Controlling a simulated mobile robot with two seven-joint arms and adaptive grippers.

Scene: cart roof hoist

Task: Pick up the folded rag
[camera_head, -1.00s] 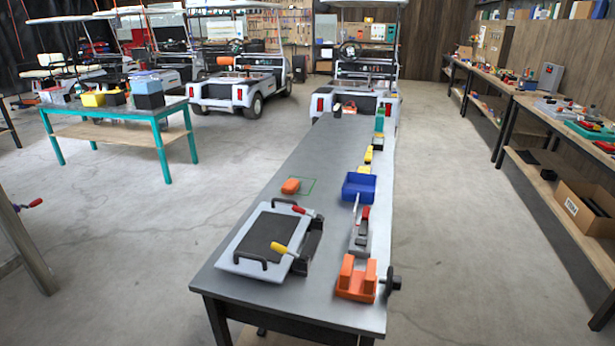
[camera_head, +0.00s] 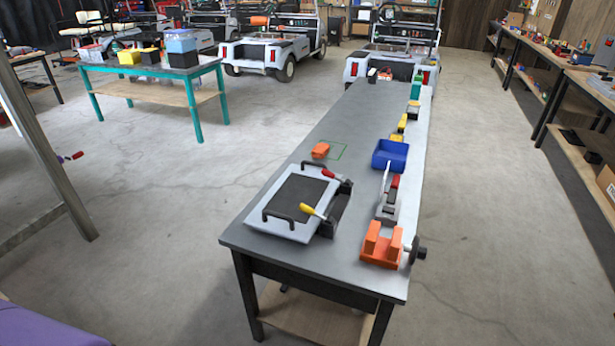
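An orange item (camera_head: 320,150), which looks like the folded rag, lies flat on the long grey workbench (camera_head: 345,128). Neither of my grippers shows in the head view.
Near the rag are a flat panel with black handles (camera_head: 292,203), a blue bin (camera_head: 390,154) and an orange vise-like block (camera_head: 382,246). A teal table (camera_head: 150,72) stands back left, carts behind. A grey post (camera_head: 45,150) rises at left.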

